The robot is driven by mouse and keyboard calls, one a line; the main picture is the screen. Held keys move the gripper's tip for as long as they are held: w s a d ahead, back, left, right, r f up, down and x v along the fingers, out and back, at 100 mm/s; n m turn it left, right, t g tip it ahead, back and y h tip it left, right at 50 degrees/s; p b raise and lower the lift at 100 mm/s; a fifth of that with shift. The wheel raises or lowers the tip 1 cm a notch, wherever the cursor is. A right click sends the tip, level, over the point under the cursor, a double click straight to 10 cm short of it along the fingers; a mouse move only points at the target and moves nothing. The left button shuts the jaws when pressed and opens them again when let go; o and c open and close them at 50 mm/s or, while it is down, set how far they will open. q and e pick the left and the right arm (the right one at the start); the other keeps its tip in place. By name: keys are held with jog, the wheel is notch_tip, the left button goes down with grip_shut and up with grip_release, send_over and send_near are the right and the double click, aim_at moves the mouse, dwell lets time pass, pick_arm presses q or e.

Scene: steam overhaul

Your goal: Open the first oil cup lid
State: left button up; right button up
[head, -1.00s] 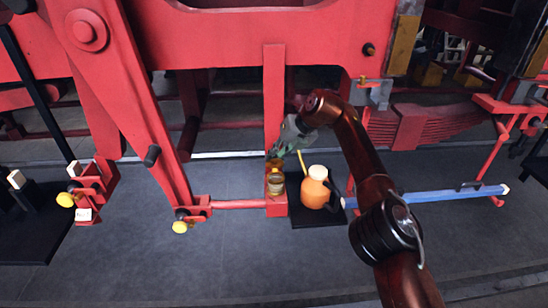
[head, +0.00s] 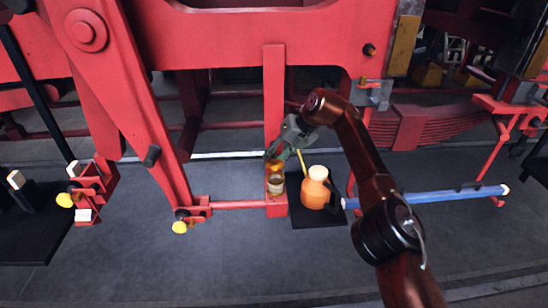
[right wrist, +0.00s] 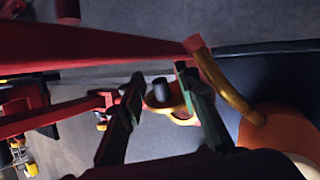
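In the right wrist view, the two dark green fingers of my right gripper (right wrist: 158,80) stand apart. A yellow lid part (right wrist: 168,104) with a dark round knob shows between them, nearer the right finger in the picture. I cannot tell whether a finger touches it, or whether the lid is raised. My left gripper is not in view.
An orange oil can (head: 315,190) with a yellow spout stands on a black mat (head: 318,220) right beside the cup. A blue bar (head: 440,196) extends to the right. Red rods (head: 150,110) stand to the left. The grey floor in front is clear.

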jog(key=v, duration=1.1)
jog(key=shift+d+r, duration=0.15)
jog(key=shift+d, duration=0.05)
jog(key=shift+s, duration=0.1)
